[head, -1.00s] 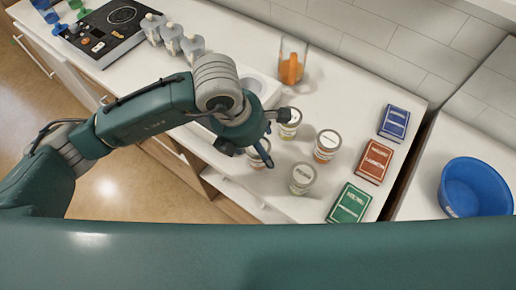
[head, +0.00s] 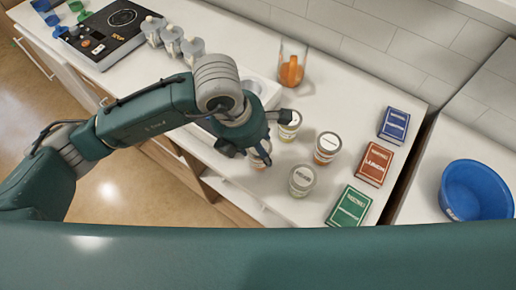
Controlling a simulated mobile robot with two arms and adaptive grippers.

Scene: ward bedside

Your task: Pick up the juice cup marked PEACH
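Four small lidded cups stand on the white counter. One cup (head: 258,162) is partly hidden under my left gripper (head: 263,150). A second cup (head: 290,128) stands just right of the gripper. A cup with an orange band (head: 327,147) stands further right. A cup with a pale greenish side (head: 302,181) stands nearest the front edge. The lid print is too small to read, so I cannot tell which is PEACH. The gripper's dark fingers reach down at the partly hidden cup; their opening is unclear. My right gripper is out of view.
Blue (head: 394,124), red (head: 375,163) and green (head: 349,206) boxes lie right of the cups. A glass with orange content (head: 291,66) stands behind. A blue bowl (head: 476,189) is at the far right. Grey-lidded containers (head: 172,41) and a black hotplate (head: 112,32) are back left.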

